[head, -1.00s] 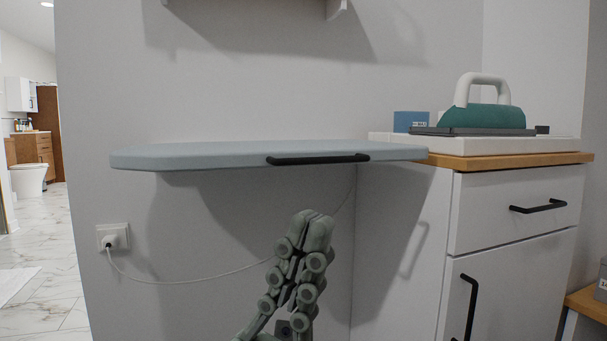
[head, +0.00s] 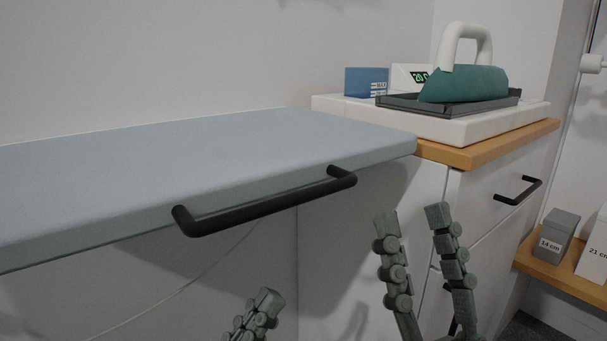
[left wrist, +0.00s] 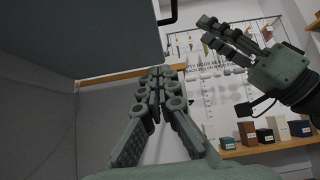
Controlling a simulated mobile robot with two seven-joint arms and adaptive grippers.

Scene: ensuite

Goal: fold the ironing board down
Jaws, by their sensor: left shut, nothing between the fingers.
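The ironing board (head: 130,165) is flat and level, a pale grey-blue slab with a black bar handle (head: 268,205) on its front edge. My left gripper (head: 268,300) is shut and empty, below the board and under the handle, touching neither. In the left wrist view its fingers (left wrist: 157,75) are together, with the board's underside (left wrist: 80,35) above and part of the handle (left wrist: 167,14) at the top. My right gripper (head: 412,215) has its fingers spread, empty, right of the handle and in front of the cabinet. It also shows in the left wrist view (left wrist: 212,32).
A teal iron (head: 463,85) with a white handle rests on a dark tray on a white unit. This stands on the wooden-topped cabinet (head: 480,150) touching or close to the board's right end. A low shelf (head: 550,262) with labelled boxes is at right. A cord hangs below the board.

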